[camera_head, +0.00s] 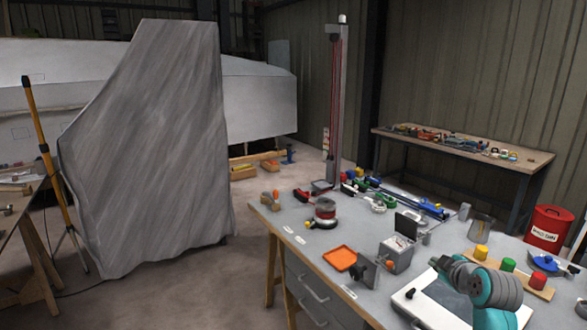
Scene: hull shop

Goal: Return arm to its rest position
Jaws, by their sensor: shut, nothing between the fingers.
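Part of my arm (488,286), teal and grey, shows at the lower right over the workbench. Its rounded links bend above a white-framed panel with a dark surface (440,305) and hide part of it. I cannot make out my gripper's fingers in this view.
The grey workbench (320,240) holds an orange tray (343,258), a grey box with a raised dark lid (398,254), a red-and-black reel (325,212), and yellow, green and red pieces on a wooden strip. A red bin (548,228) stands right.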

